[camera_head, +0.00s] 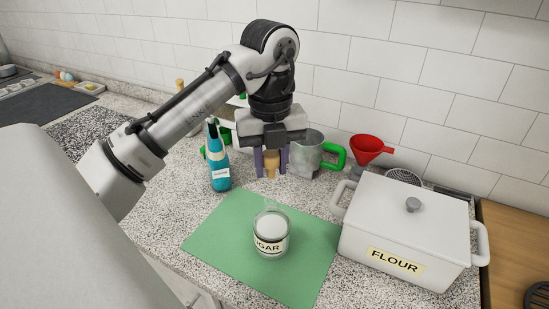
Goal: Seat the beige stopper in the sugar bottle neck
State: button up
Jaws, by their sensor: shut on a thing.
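The sugar bottle (270,231) is a clear glass vessel with white contents and a "SUGAR" label. It stands upright on the green mat (214,233), with its narrower neck at the top. My gripper (270,167) points down above and behind the bottle in the picture. Its purple fingers are shut on the beige stopper (270,161), which hangs between them. The stopper is apart from the bottle neck. The gripper body hides the stopper's top.
A teal bottle (219,171) stands left of my gripper. A metal jug (306,154) with a green handle and a red funnel (368,148) stand behind. A large white flour pot (404,230) stands right of the mat. The mat's left part is clear.

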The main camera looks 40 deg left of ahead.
aim_at(272, 198)
jog(key=shift+r+p, duration=0.1)
jog(key=shift+p, duration=0.35)
jog(key=shift+f+b, duration=1.2)
jog(key=shift+f, duration=1.85)
jog(key=shift+f+b, duration=0.7)
jog(key=shift+f, duration=1.15)
jog(key=o, duration=1)
jog(key=shift+r, duration=0.1)
notch_tip(272, 198, up, 14)
jog(key=shift+f, duration=0.1)
